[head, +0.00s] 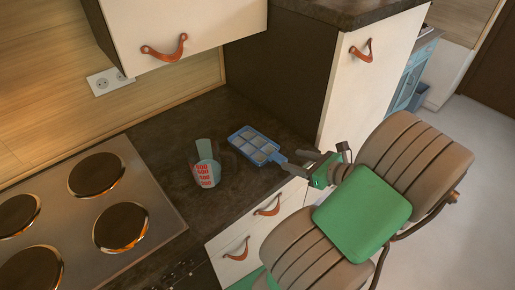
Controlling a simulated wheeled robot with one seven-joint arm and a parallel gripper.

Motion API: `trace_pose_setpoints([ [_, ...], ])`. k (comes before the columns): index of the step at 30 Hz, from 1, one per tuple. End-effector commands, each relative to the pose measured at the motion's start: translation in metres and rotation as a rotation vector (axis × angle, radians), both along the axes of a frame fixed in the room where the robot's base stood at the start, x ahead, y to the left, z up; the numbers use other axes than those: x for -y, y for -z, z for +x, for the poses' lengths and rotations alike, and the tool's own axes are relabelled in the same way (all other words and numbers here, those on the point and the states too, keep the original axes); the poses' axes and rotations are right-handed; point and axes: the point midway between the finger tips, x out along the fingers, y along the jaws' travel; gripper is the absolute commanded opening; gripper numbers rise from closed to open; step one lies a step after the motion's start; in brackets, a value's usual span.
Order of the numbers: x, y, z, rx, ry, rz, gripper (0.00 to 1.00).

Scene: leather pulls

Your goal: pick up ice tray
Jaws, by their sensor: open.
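A blue ice tray (256,146) with several pale square compartments lies flat on the dark countertop (222,213). A narrow blue part of it extends from its lower right side toward my gripper. My gripper (303,167) is at the end of my arm, to the right of the tray near the counter's front edge. The gripper is small in this view and its fingers are partly hidden. Nothing is visibly held in it. I cannot tell whether the fingers touch the tray.
A clear measuring cup (206,172) with red markings stands left of the tray. A cooktop (95,205) with several round plates fills the counter at left. A tall cabinet (355,75) rises behind the tray. A wall cabinet (190,30) hangs above. Drawers (252,235) with leather pulls are below.

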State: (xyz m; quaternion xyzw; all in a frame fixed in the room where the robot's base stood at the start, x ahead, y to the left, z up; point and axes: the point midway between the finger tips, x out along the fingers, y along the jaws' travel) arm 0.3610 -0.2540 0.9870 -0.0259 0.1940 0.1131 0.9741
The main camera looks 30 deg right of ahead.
Motion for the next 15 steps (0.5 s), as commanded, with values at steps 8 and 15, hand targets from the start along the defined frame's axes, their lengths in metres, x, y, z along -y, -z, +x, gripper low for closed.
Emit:
trace_pose_setpoints([
  [8,-0.010,0.014,0.036,0.001,-0.003,0.012,0.53],
  [15,-0.016,0.030,0.067,0.000,-0.001,0.008,0.53],
])
